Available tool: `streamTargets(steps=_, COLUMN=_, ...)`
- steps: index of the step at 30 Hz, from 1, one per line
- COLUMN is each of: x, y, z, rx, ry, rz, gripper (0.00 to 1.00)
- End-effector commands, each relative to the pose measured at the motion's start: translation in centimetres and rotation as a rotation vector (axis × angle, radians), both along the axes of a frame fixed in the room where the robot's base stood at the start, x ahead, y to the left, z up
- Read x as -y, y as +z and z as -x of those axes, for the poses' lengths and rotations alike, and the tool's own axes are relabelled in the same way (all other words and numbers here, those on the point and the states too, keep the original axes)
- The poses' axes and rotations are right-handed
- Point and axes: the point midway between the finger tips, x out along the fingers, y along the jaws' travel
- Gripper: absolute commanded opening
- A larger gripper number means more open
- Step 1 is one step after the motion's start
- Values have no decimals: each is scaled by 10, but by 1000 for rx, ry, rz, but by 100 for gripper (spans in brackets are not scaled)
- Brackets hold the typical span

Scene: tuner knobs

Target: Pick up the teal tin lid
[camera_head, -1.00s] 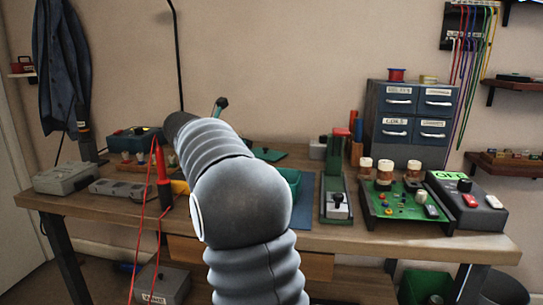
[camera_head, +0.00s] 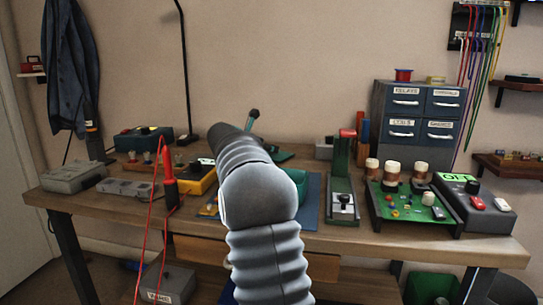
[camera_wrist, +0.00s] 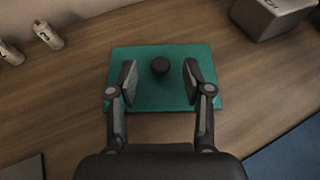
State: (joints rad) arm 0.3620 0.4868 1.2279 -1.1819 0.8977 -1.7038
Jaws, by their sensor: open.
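The teal tin lid (camera_wrist: 160,98) lies flat on the wooden bench in the wrist view, a square plate with a round dark knob (camera_wrist: 160,66) at its middle. My gripper (camera_wrist: 160,80) is open over it, one finger on each side of the knob, with gaps on both sides. How high the fingertips are above the lid I cannot tell. In the head view a green piece of the lid (camera_head: 281,155) shows behind my arm, which hides my gripper. A teal open tin (camera_head: 299,180) stands nearer, partly hidden by my arm.
A grey box (camera_wrist: 270,18) stands right of the lid in the wrist view, and small pale bottles (camera_wrist: 48,36) stand left. A blue mat (camera_wrist: 290,155) lies lower right. In the head view a green circuit board (camera_head: 405,208) and drawer cabinet (camera_head: 407,132) stand to the right.

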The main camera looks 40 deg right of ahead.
Motion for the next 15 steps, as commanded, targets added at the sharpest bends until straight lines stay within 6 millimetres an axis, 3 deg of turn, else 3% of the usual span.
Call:
streamTargets(steps=4, x=15, y=-6, z=-5, rx=1, ry=-1, rz=0, gripper=50)
streamTargets(steps=11, x=16, y=-7, z=-5, rx=1, ry=1, rz=0, gripper=50)
streamTargets(steps=15, x=16, y=-7, z=-5, rx=1, ry=1, rz=0, gripper=15)
